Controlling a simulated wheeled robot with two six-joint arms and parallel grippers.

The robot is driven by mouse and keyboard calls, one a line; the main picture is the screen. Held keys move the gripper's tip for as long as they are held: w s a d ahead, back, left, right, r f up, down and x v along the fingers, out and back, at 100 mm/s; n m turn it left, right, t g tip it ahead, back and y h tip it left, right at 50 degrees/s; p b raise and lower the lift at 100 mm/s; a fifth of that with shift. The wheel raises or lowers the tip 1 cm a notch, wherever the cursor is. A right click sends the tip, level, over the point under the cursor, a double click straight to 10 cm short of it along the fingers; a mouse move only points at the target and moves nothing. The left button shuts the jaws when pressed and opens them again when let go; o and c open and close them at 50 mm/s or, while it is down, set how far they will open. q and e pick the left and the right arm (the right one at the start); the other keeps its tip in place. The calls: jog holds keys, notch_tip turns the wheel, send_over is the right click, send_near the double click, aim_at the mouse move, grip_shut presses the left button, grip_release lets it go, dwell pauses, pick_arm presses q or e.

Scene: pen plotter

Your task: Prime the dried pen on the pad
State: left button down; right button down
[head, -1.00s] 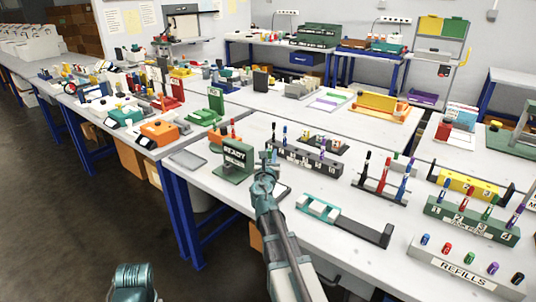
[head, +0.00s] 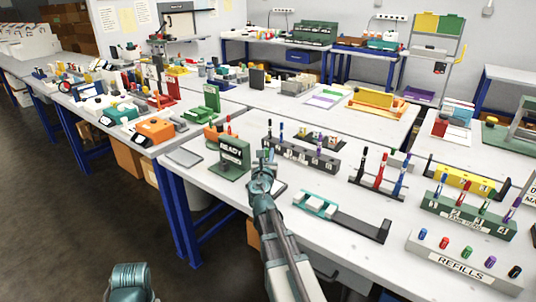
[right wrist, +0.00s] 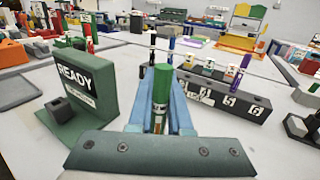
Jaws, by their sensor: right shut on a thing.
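My right gripper (head: 266,160) is shut on a green-capped pen (right wrist: 161,88). In the right wrist view the pen stands about upright between the two blue fingers of the gripper (right wrist: 160,103). Its lower part is partly hidden by the gripper, and I cannot see its tip. In the head view the gripper is just right of the green READY stand (head: 234,158), which also shows at left in the wrist view (right wrist: 88,82). A flat grey pad or tray (head: 184,157) lies left of the stand. I cannot tell whether it is the task's pad.
A dark numbered rack (head: 318,160) with pens stands behind the gripper. A stand with red and blue pens (head: 378,182), a green numbered rack (head: 468,214) and a white REFILLS block (head: 455,262) are to the right. A teal-and-dark fixture (head: 340,214) lies in front.

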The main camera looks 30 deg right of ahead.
jog(key=shift+f+b, duration=0.3)
jog(key=shift+f, duration=0.1)
jog(key=shift+r, duration=0.2)
jog(key=shift+r+p, duration=0.75)
jog(key=shift+p, duration=0.15)
jog(key=shift+s, duration=0.1)
jog(key=shift+s+d, duration=0.4)
jog(key=shift+s, duration=0.45)
jog(key=shift+f+b, duration=0.9)
jog(key=shift+r, duration=0.15)
jog(key=shift+r+p, duration=0.75)
jog(key=shift+p, duration=0.15)
